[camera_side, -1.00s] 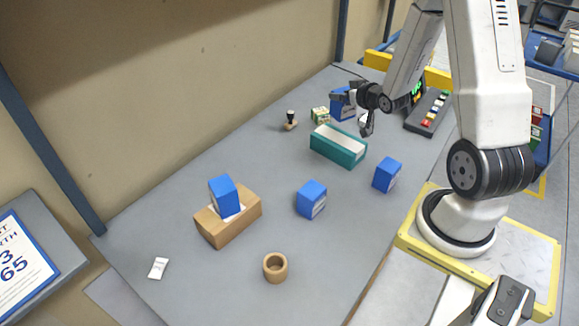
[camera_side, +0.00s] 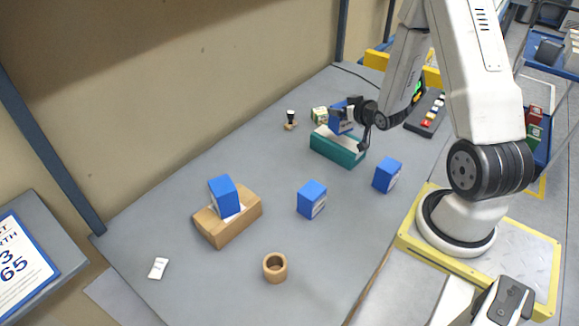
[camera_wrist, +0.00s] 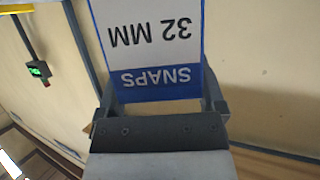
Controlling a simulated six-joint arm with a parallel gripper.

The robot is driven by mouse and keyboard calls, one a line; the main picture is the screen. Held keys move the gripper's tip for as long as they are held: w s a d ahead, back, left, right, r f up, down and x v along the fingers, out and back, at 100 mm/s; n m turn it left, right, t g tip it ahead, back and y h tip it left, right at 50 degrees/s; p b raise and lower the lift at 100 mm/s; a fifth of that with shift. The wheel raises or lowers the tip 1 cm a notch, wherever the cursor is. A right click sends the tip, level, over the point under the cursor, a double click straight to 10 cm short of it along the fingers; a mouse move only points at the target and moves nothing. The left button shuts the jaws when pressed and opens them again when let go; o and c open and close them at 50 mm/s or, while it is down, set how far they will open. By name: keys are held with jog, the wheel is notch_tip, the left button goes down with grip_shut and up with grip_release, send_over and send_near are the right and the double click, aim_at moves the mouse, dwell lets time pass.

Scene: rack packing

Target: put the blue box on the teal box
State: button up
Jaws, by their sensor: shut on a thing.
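My gripper (camera_side: 352,124) is shut on a blue box (camera_side: 341,121) in the side view, at the far part of the table. The held box is over the back part of the teal box (camera_side: 337,150), which has a white top; I cannot tell whether the two touch. In the wrist view the held blue box (camera_wrist: 160,85) fills the space between my gripper's fingers (camera_wrist: 160,105), with its white label reading "32 MM" and "SNAPS". The teal box is not in the wrist view.
Two blue boxes stand on the grey table, one near the middle (camera_side: 311,199) and one to its right (camera_side: 387,175). Another blue box (camera_side: 224,196) tilts on a brown box (camera_side: 245,215).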

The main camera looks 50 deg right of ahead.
jog(key=shift+f, duration=1.6)
jog(key=shift+f, duration=0.1)
jog(key=o, duration=1.1)
jog(key=shift+s+a+r, duration=0.15)
jog(key=shift+s+r, duration=0.15)
jog(key=shift+s, duration=0.1)
jog(key=shift+v, duration=3.3)
jog(key=shift+w, duration=0.1)
